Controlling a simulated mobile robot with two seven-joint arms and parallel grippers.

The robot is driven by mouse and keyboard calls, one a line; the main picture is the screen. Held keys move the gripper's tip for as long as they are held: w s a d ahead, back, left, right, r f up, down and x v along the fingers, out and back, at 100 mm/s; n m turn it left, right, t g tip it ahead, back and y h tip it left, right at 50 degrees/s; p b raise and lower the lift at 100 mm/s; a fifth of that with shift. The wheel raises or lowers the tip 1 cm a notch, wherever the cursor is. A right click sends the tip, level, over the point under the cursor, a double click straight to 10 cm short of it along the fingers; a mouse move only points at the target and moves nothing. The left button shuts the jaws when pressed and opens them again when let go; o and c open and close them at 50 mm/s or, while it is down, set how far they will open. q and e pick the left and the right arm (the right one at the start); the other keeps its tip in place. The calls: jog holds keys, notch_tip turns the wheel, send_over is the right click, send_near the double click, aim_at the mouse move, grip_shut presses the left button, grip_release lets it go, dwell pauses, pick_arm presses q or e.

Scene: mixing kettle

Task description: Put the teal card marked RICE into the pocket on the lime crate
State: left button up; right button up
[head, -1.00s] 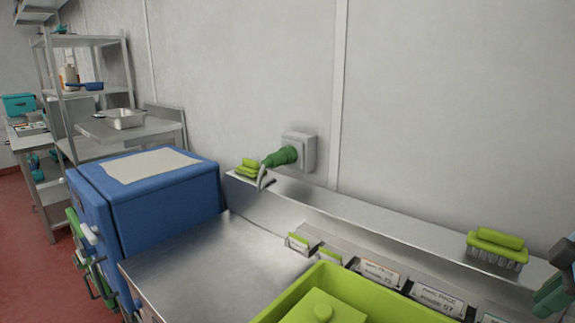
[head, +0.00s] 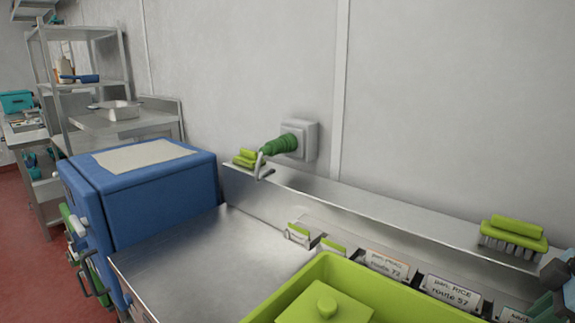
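A grey and teal form at the right edge is cut off. It may be my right gripper (head: 550,303), but its fingers are unclear. My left gripper is out of view.
A steel ledge (head: 390,213) along the wall holds a lime brush (head: 514,236) at right and a lime item (head: 248,158) at left, near a green plug (head: 278,145). The steel worktop (head: 205,255) is clear left of the crate. A blue cabinet (head: 165,195) stands beyond.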

grip_shut()
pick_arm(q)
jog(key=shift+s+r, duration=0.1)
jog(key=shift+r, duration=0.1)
pick_arm(e)
jog(key=shift+r, duration=0.3)
jog(key=shift+r, duration=0.1)
jog(key=shift+r+p, duration=1.3)
jog(key=shift+r, duration=1.65)
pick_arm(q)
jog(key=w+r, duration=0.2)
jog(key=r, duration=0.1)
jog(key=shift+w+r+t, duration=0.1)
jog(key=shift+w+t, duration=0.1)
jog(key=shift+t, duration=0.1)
pick_arm(e)
jog(key=shift+f, duration=0.15)
jog(key=shift+f+b, duration=1)
jog(key=shift+f, duration=1.55)
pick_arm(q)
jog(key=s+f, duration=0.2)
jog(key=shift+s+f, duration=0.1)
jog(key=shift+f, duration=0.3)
